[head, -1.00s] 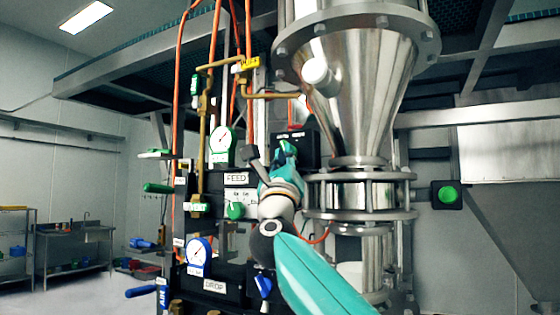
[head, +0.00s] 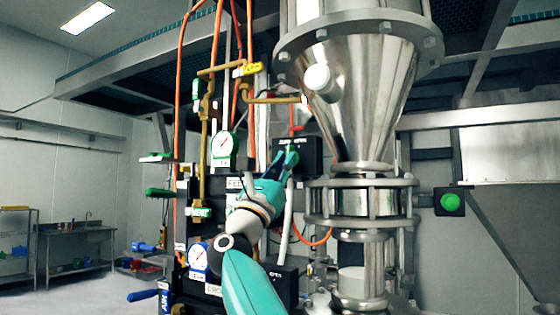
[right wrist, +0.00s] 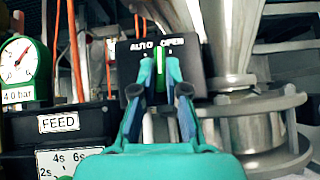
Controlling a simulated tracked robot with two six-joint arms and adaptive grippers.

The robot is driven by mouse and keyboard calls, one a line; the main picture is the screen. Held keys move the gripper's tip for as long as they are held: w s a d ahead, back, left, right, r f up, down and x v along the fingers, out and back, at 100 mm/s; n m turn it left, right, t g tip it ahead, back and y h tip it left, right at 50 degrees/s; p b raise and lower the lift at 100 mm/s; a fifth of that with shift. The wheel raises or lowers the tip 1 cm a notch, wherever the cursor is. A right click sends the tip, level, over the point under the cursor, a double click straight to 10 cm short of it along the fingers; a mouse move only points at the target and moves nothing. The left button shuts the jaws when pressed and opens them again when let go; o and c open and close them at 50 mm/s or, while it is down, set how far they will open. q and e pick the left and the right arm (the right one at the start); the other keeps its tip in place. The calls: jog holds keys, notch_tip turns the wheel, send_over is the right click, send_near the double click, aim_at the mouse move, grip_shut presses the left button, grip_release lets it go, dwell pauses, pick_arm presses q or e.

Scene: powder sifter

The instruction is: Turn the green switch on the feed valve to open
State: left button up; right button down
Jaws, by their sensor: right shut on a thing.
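The feed valve's black box (head: 312,153) is right of my right gripper in the head view; in the right wrist view its face (right wrist: 192,66) reads AUTO and OPEN. A green switch (right wrist: 160,66) stands roughly upright on that face, below and between the two words. My right gripper (right wrist: 161,84) has its teal fingers on both sides of the switch and is shut on it. In the head view the right gripper (head: 287,163) reaches the box from the lower left, and its fingers largely hide the switch. My left gripper is not in view.
A green-rimmed gauge (head: 223,149) and the FEED panel (right wrist: 70,124) are left of the right gripper. The steel hopper (head: 362,95) and flanged pipe (head: 362,202) stand close on the right. Orange hoses (head: 177,100) run up behind.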

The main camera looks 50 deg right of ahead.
jog(key=shift+s+d+g, duration=0.1)
jog(key=shift+d+g, duration=0.05)
jog(key=shift+g, duration=0.15)
jog(key=c, duration=1.2)
grip_release()
jog(key=shift+d, duration=0.2)
jog(key=shift+f, duration=0.1)
jog(key=shift+w+a+f, duration=0.1)
jog(key=shift+w, duration=0.15)
jog(key=v, duration=1.2)
jog(key=shift+s, duration=0.2)
